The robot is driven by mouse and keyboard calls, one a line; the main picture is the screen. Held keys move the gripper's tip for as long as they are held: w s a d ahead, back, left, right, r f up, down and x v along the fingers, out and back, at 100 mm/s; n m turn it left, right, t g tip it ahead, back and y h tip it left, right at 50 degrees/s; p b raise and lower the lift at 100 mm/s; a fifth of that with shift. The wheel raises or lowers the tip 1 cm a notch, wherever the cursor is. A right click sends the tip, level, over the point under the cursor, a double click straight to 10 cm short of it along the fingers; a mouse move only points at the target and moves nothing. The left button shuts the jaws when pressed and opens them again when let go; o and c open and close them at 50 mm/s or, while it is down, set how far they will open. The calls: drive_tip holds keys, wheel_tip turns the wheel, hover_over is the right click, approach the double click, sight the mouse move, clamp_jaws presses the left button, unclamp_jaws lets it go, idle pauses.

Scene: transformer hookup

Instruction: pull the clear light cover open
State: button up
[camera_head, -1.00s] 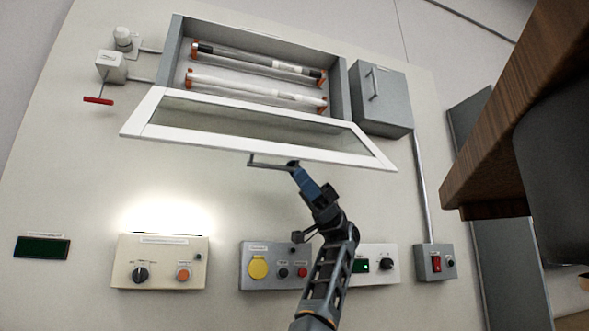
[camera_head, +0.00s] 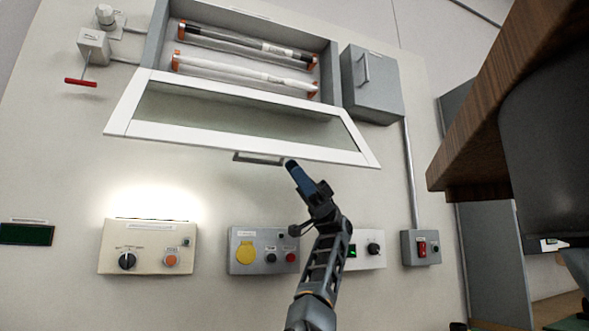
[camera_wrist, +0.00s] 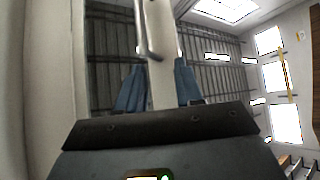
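The clear light cover (camera_head: 240,117), a white frame around a clear pane, stands swung out and down from the grey light box (camera_head: 154,40). The two tubes in the box are exposed above it. The cover's grey bar handle (camera_head: 258,158) is on its lower edge. In the head view my gripper (camera_head: 290,166) is at the right end of the handle; contact cannot be told. In the wrist view the two blue fingers (camera_wrist: 158,85) are apart, with the white frame and the handle (camera_wrist: 147,40) showing between and ahead of them.
Below are a beige switch box (camera_head: 148,247), a grey button box (camera_head: 262,250) and a red-switch box (camera_head: 421,247). A grey handled box (camera_head: 371,85) is right of the light box. A wooden edge (camera_head: 480,150) juts in at right.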

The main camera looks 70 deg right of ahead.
drive_tip(key=shift+s+d+f+p, duration=0.1)
drive_tip(key=shift+d+f+p, duration=0.15)
drive_tip(key=shift+d, duration=0.45)
drive_tip(key=shift+s+d+f+p, duration=0.1)
drive_tip(key=shift+d+f+p, duration=0.1)
drive_tip(key=shift+d, duration=0.45)
drive_tip(key=shift+s+d+f+p, duration=0.1)
drive_tip(key=shift+d+f+p, duration=0.15)
drive_tip(key=shift+d, duration=0.45)
drive_tip(key=shift+c, duration=0.5)
